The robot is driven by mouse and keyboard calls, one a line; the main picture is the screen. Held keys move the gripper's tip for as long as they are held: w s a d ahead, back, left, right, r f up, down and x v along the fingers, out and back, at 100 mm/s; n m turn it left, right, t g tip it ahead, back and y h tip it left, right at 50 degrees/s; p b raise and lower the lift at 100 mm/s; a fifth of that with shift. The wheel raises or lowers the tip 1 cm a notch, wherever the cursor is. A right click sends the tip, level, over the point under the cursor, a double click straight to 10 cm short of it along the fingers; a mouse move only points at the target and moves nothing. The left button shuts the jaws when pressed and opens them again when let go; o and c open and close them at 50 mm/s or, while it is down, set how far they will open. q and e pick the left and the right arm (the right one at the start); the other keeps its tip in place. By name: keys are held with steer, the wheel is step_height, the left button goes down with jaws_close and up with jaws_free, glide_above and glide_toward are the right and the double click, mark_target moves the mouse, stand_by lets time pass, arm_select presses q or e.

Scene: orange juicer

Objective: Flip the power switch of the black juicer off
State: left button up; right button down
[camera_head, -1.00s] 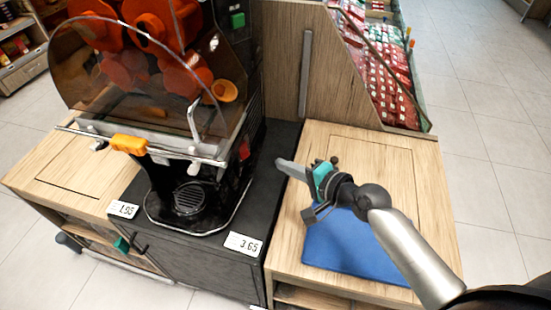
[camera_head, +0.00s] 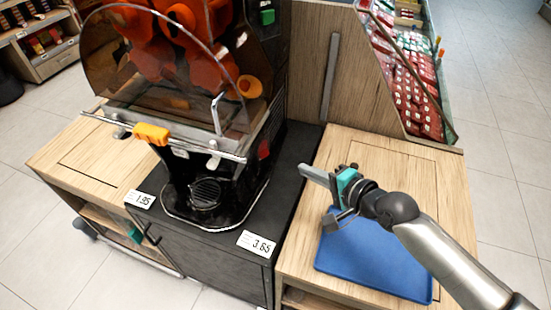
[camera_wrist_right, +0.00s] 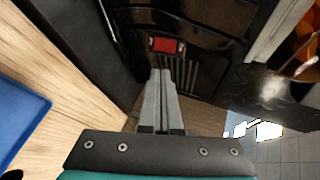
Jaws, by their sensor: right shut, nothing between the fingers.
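The black juicer (camera_head: 245,165) with orange inner parts stands left of centre in the head view. Its red power switch (camera_wrist_right: 166,45) shows on its dark panel above vent slots in the right wrist view. A small red patch on the juicer's side (camera_head: 263,149) shows in the head view. My right gripper (camera_head: 305,170) is shut and empty, to the right of the juicer and apart from it. In the wrist view its fingertips (camera_wrist_right: 162,72) appear just below the switch; I cannot tell the gap. A small teal and dark piece low at left looks like my left gripper (camera_head: 136,236); its jaws are unclear.
A blue tray (camera_head: 375,260) lies on the wooden counter (camera_head: 330,150) under my right arm. A wooden partition (camera_head: 350,75) rises behind, with red-packed goods (camera_head: 415,90) beyond it. Price tags (camera_head: 257,244) sit on the black stand's front edge. Floor is open at right.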

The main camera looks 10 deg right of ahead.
mark_target(265, 153)
steer(key=shift+f, duration=0.1)
stand_by(0.4)
steer(key=b+x, duration=0.4)
steer(key=x, duration=1)
steer(key=b, duration=0.1)
steer(key=t+b, duration=0.1)
steer(key=shift+w+a+f+y+b, duration=0.1)
steer(key=shift+a+f+y+b, duration=0.05)
steer(key=shift+f+y+b, duration=0.2)
steer(key=shift+r, duration=0.25)
steer(key=shift+r+p, duration=0.1)
steer(key=shift+p, duration=0.25)
